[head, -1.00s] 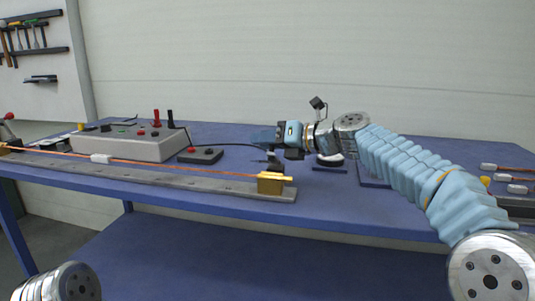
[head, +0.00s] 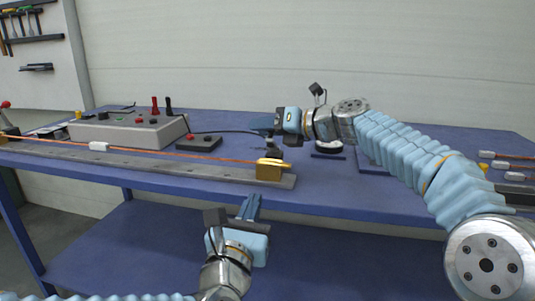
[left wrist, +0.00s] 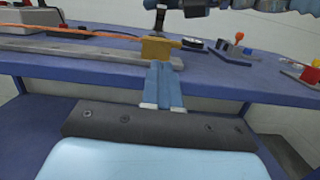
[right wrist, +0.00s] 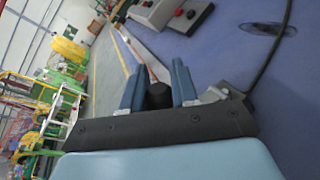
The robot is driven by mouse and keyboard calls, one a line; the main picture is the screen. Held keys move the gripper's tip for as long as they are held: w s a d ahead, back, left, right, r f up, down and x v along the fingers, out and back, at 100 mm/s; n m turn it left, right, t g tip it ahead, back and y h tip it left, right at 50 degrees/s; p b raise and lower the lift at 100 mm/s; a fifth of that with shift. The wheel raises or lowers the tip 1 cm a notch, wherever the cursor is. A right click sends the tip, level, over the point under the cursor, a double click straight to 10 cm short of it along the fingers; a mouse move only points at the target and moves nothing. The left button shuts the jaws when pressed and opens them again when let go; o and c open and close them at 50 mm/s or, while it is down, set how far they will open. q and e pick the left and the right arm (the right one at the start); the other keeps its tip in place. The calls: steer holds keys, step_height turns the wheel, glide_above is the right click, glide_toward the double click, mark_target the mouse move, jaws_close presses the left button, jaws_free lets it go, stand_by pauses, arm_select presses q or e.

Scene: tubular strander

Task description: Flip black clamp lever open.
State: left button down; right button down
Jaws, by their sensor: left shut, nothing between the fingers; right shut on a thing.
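A brass clamp block (head: 269,171) sits at the right end of the grey rail (head: 150,172), with a copper wire (head: 200,156) leading into it. The black clamp lever (right wrist: 159,96) stands between the blue fingers of my right gripper (head: 264,126), which is shut on it. The lever also shows above the brass block in the left wrist view (left wrist: 161,18).
A grey control box (head: 130,132) and a small black button box (head: 198,142) stand left of my right gripper. A dark cable runs past it. White-ended wire pieces (head: 487,154) lie at the far right. A lower blue shelf (head: 130,245) lies beneath.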

arm_select(q)
glide_toward(272, 143)
steer(key=w+f, duration=0.1)
steer(key=w+d+f, duration=0.1)
steer(key=w, duration=0.1)
steer(key=shift+w+f, duration=0.25)
steer(key=shift+w+d+r, duration=0.1)
steer(key=shift+w+r, duration=0.2)
steer(key=shift+r, duration=0.2)
steer(key=shift+w+d+r, duration=0.15)
steer(key=shift+w+r, duration=0.2)
steer(key=shift+r, duration=0.2)
steer(key=shift+w+d+r, duration=0.15)
steer(key=shift+w+r, duration=0.3)
steer(key=shift+r, duration=0.1)
steer(key=shift+r, duration=0.1)
